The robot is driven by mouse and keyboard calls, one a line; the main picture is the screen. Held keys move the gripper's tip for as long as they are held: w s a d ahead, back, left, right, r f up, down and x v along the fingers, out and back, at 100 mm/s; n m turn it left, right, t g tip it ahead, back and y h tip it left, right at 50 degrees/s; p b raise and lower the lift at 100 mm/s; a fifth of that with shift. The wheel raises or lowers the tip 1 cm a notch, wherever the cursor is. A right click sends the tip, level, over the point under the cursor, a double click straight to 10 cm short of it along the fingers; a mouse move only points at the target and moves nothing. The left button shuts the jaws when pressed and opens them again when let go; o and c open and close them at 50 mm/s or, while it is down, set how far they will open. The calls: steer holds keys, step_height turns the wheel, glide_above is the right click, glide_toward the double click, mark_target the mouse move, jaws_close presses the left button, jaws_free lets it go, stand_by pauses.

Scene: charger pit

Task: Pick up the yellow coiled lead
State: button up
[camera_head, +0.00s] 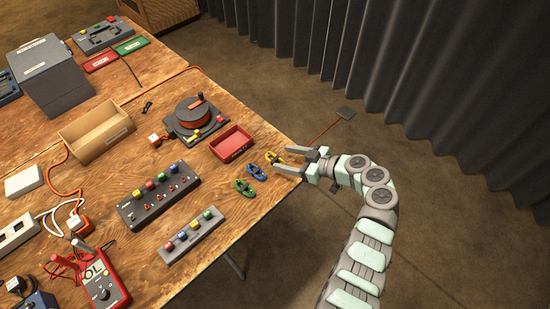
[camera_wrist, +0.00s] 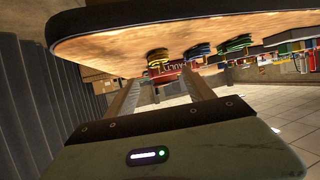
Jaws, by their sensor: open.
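The yellow coiled lead (camera_head: 272,157) lies on the wooden table near its right edge, by the corner of the red tray. It also shows in the wrist view (camera_wrist: 157,56), on the tabletop ahead of the fingers. My gripper (camera_head: 283,166) is open and empty at the table's right edge, its fingers pointing left toward the yellow lead. In the wrist view the two fingers (camera_wrist: 163,92) stand apart with nothing between them. In the head view the fingertips are very close to the yellow lead; I cannot tell whether they touch it.
A blue coiled lead (camera_head: 256,172) and a green coiled lead (camera_head: 245,188) lie beside the yellow one. The red tray (camera_head: 231,144) stands just behind. A reel (camera_head: 193,113) and a switch panel (camera_head: 158,195) are farther left.

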mark_target(269, 154)
steer(key=b+x, duration=0.1)
steer(key=x, duration=0.5)
steer(key=shift+w+a, duration=0.15)
steer(key=shift+w, duration=0.1)
jaws_close()
stand_by(0.4)
